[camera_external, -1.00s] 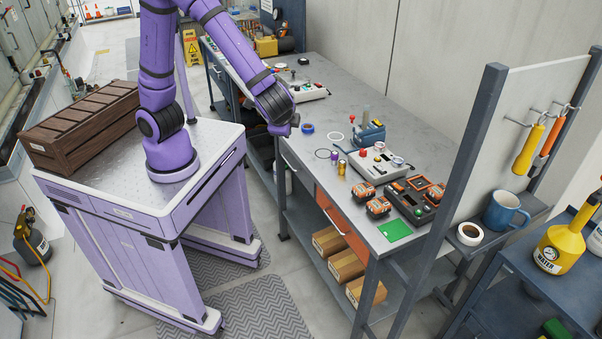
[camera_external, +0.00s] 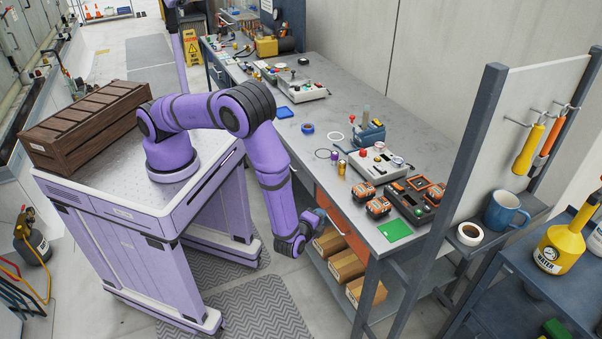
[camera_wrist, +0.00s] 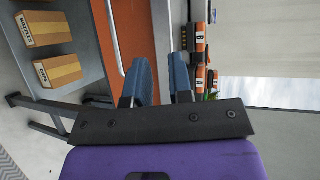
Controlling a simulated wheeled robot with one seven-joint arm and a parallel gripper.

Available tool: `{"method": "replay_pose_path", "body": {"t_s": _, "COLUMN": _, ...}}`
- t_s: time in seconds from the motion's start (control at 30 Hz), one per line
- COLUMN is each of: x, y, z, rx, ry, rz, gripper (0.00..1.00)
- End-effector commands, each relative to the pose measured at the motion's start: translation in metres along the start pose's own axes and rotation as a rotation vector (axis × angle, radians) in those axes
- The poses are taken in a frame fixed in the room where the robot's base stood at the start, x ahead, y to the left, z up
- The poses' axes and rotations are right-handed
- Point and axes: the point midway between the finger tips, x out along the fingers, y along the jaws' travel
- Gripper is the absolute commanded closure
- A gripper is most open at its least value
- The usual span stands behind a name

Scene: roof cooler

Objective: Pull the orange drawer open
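The orange drawer (camera_external: 352,238) is in the front of the workbench, below its top, and looks shut. In the wrist view the orange drawer front (camera_wrist: 134,32) runs up the picture, with its silver bar handle (camera_wrist: 112,40) along its left part. My gripper (camera_wrist: 163,68) has two blue fingers with a gap between them and nothing seen in it. The fingers lie to the right of the handle in that view, not around it. In the external view my gripper (camera_external: 318,216) is low in front of the bench, by the drawer's left end, mostly hidden by my wrist.
Cardboard boxes (camera_external: 346,265) sit on the shelf under the drawer. The workbench top (camera_external: 320,112) above holds battery packs (camera_external: 378,206), a green sheet (camera_external: 395,230) and other tools. A dark bench leg (camera_external: 368,296) stands right of the drawer. The floor in front is clear.

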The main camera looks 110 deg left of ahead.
Motion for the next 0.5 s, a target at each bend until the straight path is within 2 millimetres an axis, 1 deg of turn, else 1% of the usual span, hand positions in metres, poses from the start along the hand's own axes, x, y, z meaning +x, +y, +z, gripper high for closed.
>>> {"method": "replay_pose_path", "body": {"t_s": 0.03, "x": 0.002, "y": 0.021, "z": -0.001, "rx": 0.015, "ry": 0.026, "rz": -0.018, "gripper": 0.80}}
{"method": "replay_pose_path", "body": {"t_s": 0.1, "x": 0.005, "y": 0.042, "z": -0.003, "rx": 0.023, "ry": 0.063, "rz": -0.040, "gripper": 0.80}}
{"method": "replay_pose_path", "body": {"t_s": 0.2, "x": 0.008, "y": 0.066, "z": -0.004, "rx": 0.029, "ry": 0.105, "rz": -0.060, "gripper": 0.80}}
{"method": "replay_pose_path", "body": {"t_s": 0.33, "x": 0.010, "y": 0.084, "z": -0.004, "rx": 0.034, "ry": 0.139, "rz": -0.073, "gripper": 0.80}}
{"method": "replay_pose_path", "body": {"t_s": 0.5, "x": 0.017, "y": 0.088, "z": -0.005, "rx": 0.033, "ry": 0.148, "rz": -0.077, "gripper": 0.80}}
